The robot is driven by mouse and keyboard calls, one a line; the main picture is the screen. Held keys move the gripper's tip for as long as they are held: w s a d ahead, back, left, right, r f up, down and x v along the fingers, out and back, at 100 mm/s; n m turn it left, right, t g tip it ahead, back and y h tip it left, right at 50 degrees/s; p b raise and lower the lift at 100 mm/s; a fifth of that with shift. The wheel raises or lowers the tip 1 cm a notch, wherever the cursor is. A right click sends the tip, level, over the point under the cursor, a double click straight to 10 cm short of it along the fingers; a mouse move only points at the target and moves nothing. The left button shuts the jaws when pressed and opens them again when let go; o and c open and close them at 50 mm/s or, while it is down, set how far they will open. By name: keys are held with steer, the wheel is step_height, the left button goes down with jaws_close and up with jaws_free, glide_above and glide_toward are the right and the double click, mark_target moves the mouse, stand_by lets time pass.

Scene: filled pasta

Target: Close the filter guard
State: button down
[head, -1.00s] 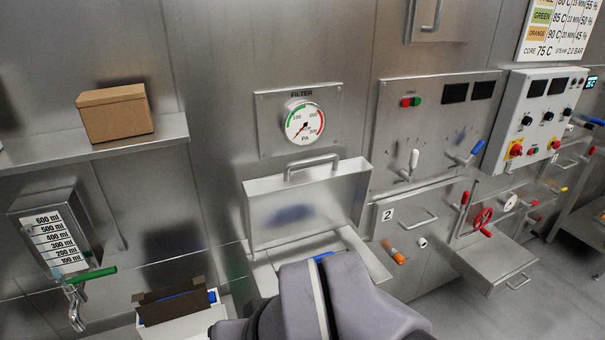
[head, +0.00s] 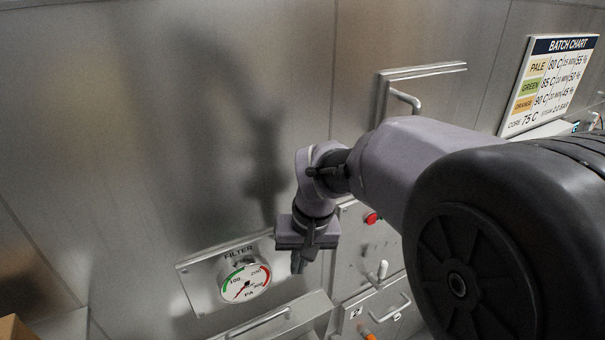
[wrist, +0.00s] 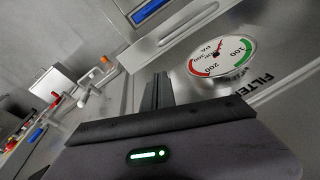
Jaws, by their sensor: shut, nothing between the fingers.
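The filter guard (head: 284,321) is a steel lid with a bar handle (head: 258,324), at the bottom of the head view below the FILTER gauge (head: 244,283). Only its upper part shows there, and the box below it is out of the picture. In the wrist view the guard's handle (wrist: 190,24) lies just beyond my fingers, beside the gauge (wrist: 222,51). My gripper (head: 298,264) points down, just right of the gauge and above the guard's right end. Its fingers, also in the wrist view (wrist: 156,90), are together and empty. I see no contact with the guard.
A wall panel with a red button (head: 371,218) and a white lever (head: 382,270) is right of my gripper. A wall hatch with a handle (head: 405,100) and the batch chart (head: 552,82) are higher right. The wall at left is bare.

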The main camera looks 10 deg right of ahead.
steer(key=f, duration=0.1)
steer(key=s+a+f, duration=0.1)
steer(key=a+f+b, duration=0.1)
steer(key=f, duration=0.1)
steer(key=shift+s+a+f, duration=0.1)
steer(key=shift+s, duration=0.25)
steer(key=f, duration=0.1)
steer(key=w+f, duration=0.1)
steer(key=f, duration=0.2)
steer(key=shift+w+f+b, duration=0.25)
steer(key=shift+b, duration=0.05)
steer(key=shift+s+a+f, duration=0.1)
steer(key=shift+a+f, duration=0.15)
steer(key=shift+f, duration=0.2)
steer(key=shift+d, duration=0.1)
steer(key=shift+f, duration=0.1)
